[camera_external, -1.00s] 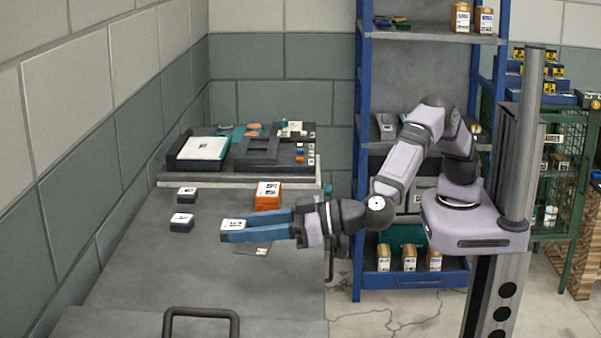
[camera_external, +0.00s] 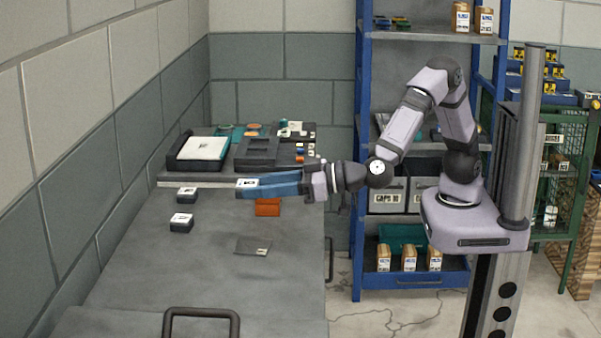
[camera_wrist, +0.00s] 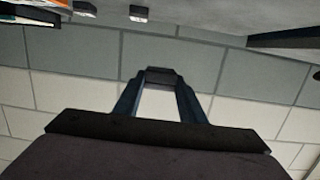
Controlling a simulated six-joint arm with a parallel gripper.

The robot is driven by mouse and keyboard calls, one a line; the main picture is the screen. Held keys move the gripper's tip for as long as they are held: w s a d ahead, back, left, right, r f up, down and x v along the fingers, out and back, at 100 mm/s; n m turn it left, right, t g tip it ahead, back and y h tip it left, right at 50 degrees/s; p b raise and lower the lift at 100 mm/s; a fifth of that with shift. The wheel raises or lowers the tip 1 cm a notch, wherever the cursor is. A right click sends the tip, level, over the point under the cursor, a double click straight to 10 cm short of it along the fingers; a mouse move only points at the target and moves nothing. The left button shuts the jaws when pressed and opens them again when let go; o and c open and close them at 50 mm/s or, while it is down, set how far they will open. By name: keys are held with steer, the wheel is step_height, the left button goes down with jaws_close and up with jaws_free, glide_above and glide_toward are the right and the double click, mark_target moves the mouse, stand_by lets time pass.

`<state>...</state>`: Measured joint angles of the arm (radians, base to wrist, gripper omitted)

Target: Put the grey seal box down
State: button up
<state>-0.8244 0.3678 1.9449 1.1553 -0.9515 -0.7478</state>
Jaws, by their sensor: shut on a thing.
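The grey seal box (camera_external: 247,182), dark-sided with a white label on top, is held between the tips of my gripper's long blue fingers. My gripper (camera_external: 250,188) reaches left over the bench, shut on the box and held level in the air. In the wrist view the box (camera_wrist: 160,77) shows as a dark block between the tips of my gripper (camera_wrist: 158,84). The bench top (camera_external: 210,275) lies below. How high the box is above it is hard to tell.
Two small dark label-topped boxes stand on the bench, one farther back (camera_external: 187,192) and one nearer (camera_external: 181,223). An orange box (camera_external: 267,208) stands below my fingers, partly hidden. A flat grey plate (camera_external: 253,246) lies nearer. A raised back ledge (camera_external: 180,180) carries trays. The front bench is clear.

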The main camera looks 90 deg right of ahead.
steer(key=f, duration=0.2)
glide_above(265, 245)
steer(key=shift+y, duration=0.3)
steer(key=shift+a+f+b, duration=0.1)
steer(key=shift+f+b, duration=0.2)
steer(key=shift+f, duration=2.7)
steer(key=shift+f, duration=0.1)
steer(key=shift+f, duration=1.75)
steer(key=shift+f, duration=0.2)
steer(key=o, duration=1)
